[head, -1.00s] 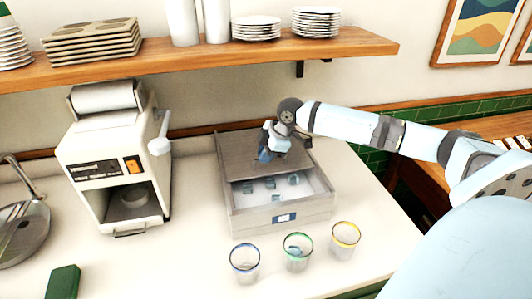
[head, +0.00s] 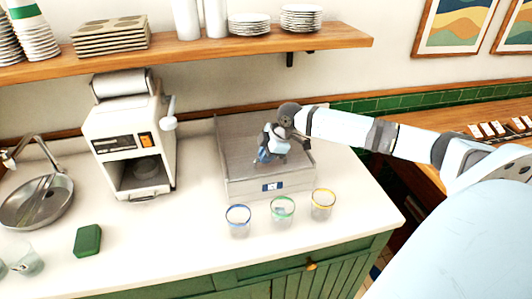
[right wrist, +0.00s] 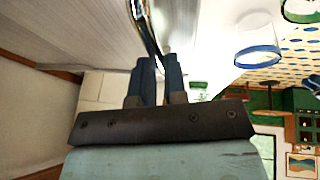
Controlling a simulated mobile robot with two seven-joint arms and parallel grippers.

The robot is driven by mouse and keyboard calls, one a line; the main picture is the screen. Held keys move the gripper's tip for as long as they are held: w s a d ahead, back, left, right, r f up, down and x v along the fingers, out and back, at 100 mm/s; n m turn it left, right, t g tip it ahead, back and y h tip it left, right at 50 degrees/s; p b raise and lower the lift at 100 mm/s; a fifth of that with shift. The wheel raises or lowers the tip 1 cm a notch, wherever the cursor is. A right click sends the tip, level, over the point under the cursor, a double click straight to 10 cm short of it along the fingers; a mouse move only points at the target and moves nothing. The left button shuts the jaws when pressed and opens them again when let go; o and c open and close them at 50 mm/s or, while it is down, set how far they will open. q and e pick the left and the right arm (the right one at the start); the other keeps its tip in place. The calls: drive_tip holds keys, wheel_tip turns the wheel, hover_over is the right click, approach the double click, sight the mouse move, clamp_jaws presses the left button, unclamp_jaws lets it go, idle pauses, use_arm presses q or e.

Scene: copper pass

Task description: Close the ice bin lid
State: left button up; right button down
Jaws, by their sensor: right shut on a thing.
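The ice bin (head: 240,189) is a grey box on the white counter in the head view. Its flat grey lid (head: 240,135) now spans the whole top, and no ice shows. My right gripper (head: 268,158) is over the front part of the lid, its fingers low at the lid's surface. In the right wrist view the fingers (right wrist: 157,70) are close together on a thin metal handle-like piece (right wrist: 143,28) at the lid. The fingers hide part of that piece. My left gripper is not in view.
Three glasses with blue (head: 238,220), green (head: 282,209) and yellow (head: 323,203) rims stand just in front of the bin. A white machine (head: 128,135) stands to the left. A wooden shelf (head: 200,46) runs above. A green block (head: 88,240) lies at the counter's front left.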

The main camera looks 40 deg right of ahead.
drive_tip(key=shift+s+a+f, duration=0.1)
drive_tip(key=shift+a+f, duration=0.05)
drive_tip(key=c, duration=1.2)
unclamp_jaws()
drive_tip(key=shift+s, duration=0.1)
drive_tip(key=shift+o, duration=0.2)
drive_tip(key=shift+r, duration=0.2)
drive_tip(key=shift+s+d+r, duration=0.1)
drive_tip(key=shift+d+r, duration=0.1)
drive_tip(key=shift+r, duration=0.05)
drive_tip(key=b+v, duration=0.2)
drive_tip(key=v, duration=1.1)
drive_tip(key=shift+s, duration=0.15)
